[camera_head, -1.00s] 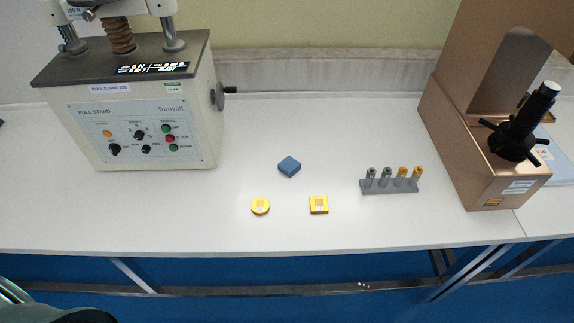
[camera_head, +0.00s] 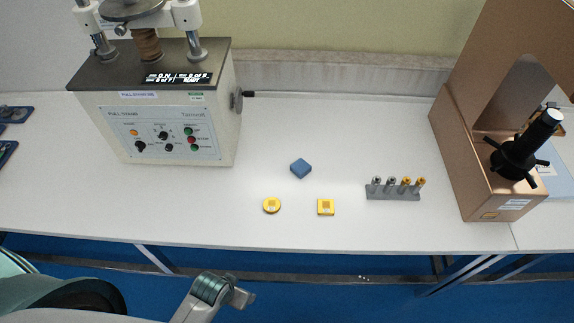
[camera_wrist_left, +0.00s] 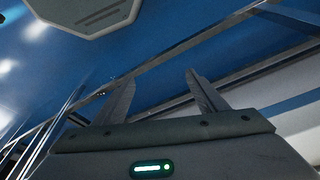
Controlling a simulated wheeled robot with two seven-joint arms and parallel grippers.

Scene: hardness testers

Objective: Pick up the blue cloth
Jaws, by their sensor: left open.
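In the head view my left arm comes in at the bottom left, in front of the table's front edge and well apart from the cloth. My right gripper is not in view.
A round yellow block (camera_head: 271,205) and a square yellow block (camera_head: 326,207) lie in front of the cloth. A grey rack (camera_head: 393,193) with several small pegs stands to the right. A pull stand (camera_head: 170,125) is at left, a copper-coloured tester (camera_head: 470,165) at right.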

